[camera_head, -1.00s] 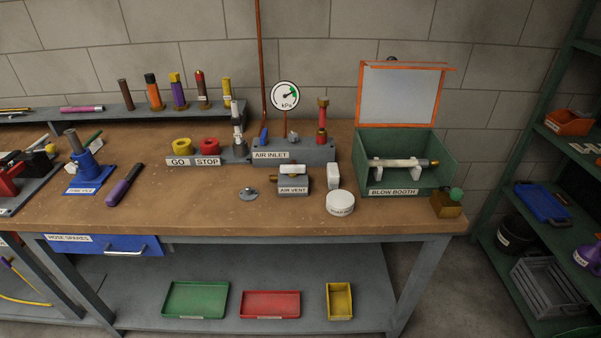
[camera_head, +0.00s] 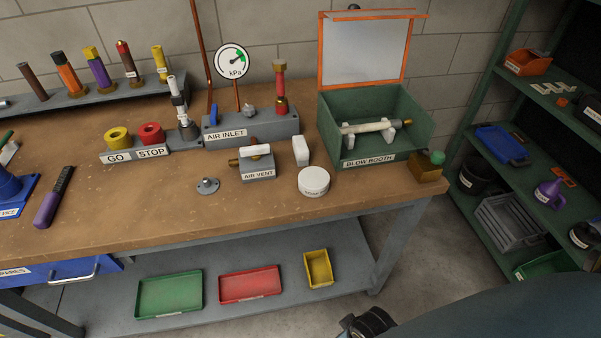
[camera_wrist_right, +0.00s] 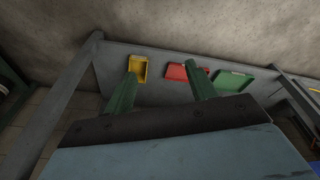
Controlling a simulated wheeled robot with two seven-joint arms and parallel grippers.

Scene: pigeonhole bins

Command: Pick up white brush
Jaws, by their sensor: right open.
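I cannot make out a white brush in either view. A white rod-shaped piece with a brass end (camera_head: 375,127) lies on white supports inside the green blow booth (camera_head: 349,155) in the head view. My right gripper (camera_wrist_right: 161,73) is open in the wrist view, its two green fingers apart with nothing held between them. Behind the fingers are the lower shelf and its trays. My left gripper is not in view.
The workbench (camera_head: 130,220) carries the air vent block (camera_head: 258,173), a round white tin (camera_head: 314,181) and a white block (camera_head: 300,151). Green (camera_head: 169,294), red (camera_head: 250,284) and yellow (camera_head: 318,268) trays sit on the lower shelf. A green rack (camera_head: 480,150) stands right.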

